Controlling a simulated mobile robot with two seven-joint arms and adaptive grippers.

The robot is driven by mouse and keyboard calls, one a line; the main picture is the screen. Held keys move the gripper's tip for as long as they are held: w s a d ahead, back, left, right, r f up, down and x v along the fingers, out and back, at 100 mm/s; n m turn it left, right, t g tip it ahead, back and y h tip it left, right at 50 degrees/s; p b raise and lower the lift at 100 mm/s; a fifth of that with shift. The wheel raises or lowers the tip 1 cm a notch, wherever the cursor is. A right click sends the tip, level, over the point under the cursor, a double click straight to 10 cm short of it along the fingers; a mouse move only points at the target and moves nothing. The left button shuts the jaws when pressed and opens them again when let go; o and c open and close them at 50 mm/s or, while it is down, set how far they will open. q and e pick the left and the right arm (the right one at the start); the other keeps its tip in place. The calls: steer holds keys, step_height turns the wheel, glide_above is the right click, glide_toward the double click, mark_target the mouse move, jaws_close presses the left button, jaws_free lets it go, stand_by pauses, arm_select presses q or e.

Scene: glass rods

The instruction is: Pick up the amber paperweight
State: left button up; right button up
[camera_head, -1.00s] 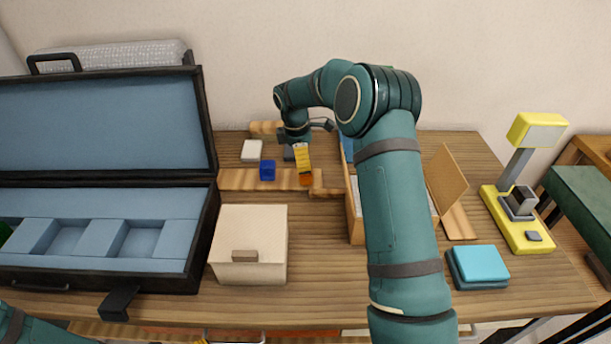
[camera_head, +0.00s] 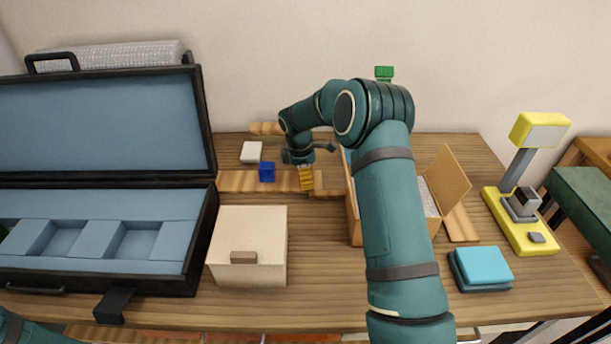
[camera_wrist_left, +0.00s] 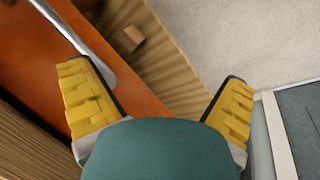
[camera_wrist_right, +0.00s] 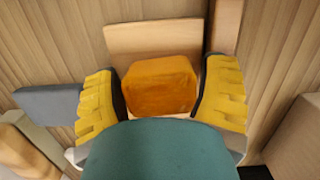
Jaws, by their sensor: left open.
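The amber paperweight (camera_wrist_right: 160,84) is a rounded orange block between the fingertips of my right gripper (camera_wrist_right: 163,75) in the right wrist view. The fingers stand on either side, very close to it. I cannot tell whether both touch it. In the head view my right gripper (camera_head: 306,180) points down over a wooden strip, and its fingers hide most of the paperweight. My left gripper (camera_wrist_left: 155,80) is open and empty in the left wrist view. It is out of sight in the head view.
A blue block (camera_head: 267,172) and a white block (camera_head: 251,152) lie left of the right gripper. A cream box (camera_head: 247,228) stands in front. An open black case (camera_head: 205,225) is at left. A wooden box (camera_head: 355,222) and yellow lamp-like stand (camera_head: 517,232) are at right.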

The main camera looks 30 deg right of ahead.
steer(key=c, duration=0.7)
steer(key=shift+o, duration=0.2)
